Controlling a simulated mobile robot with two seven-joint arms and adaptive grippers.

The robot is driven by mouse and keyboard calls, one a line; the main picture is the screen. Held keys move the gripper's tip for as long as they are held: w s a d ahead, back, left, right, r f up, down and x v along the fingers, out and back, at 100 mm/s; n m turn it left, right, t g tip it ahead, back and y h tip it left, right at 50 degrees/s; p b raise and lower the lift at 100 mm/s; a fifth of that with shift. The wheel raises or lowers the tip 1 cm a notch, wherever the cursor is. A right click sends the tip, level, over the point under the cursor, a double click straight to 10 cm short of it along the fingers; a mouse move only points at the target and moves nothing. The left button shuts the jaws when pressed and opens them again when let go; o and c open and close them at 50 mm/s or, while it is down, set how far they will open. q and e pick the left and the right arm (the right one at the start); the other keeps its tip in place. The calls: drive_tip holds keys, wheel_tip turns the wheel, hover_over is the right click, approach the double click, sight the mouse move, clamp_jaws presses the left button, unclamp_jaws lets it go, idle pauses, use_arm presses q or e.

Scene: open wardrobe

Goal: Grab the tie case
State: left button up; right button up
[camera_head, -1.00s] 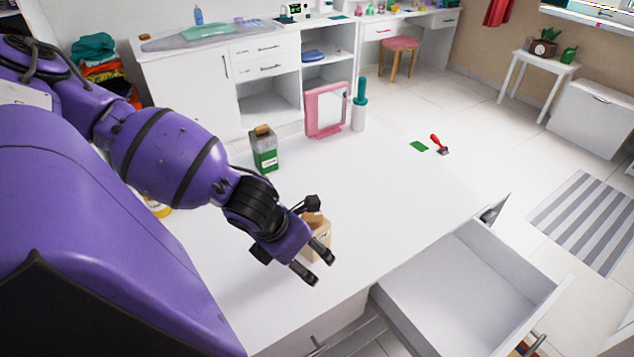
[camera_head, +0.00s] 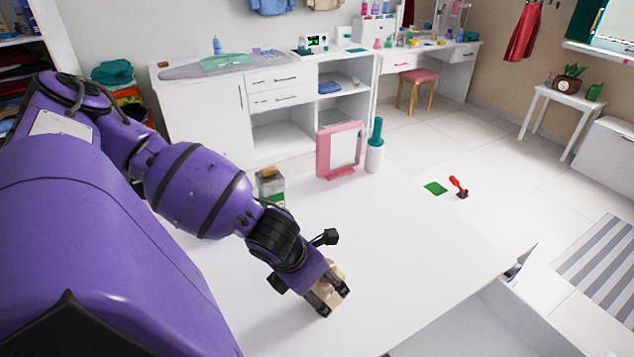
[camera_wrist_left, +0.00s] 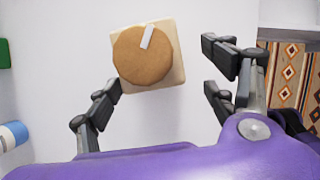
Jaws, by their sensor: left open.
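No label shows which thing is the tie case. A small beige block-shaped container (camera_head: 333,285) stands on the white tabletop (camera_head: 420,240), partly hidden by my left gripper (camera_head: 328,296). In the left wrist view the beige container (camera_wrist_left: 177,80) is seen from above, with a round brown top and a small white mark. My left gripper (camera_wrist_left: 160,92) is open, with one finger on each side of the view and the container ahead between them. I see no finger closed on it. My right gripper is not in view.
A pink-framed mirror (camera_head: 339,150) and a white-and-green cylinder (camera_head: 375,148) stand at the table's back. A green card (camera_head: 435,188) and a red-handled tool (camera_head: 458,187) lie to the right. The front drawer (camera_head: 490,325) is open.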

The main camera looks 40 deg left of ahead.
use_arm(q)
drive_tip(key=x, duration=0.5)
drive_tip(key=shift+s+a+f, duration=0.1)
drive_tip(key=shift+f, duration=0.2)
drive_tip(key=shift+c, duration=0.3)
drive_tip(key=c, duration=1.3)
drive_tip(key=shift+r, duration=0.1)
drive_tip(key=shift+c, duration=0.2)
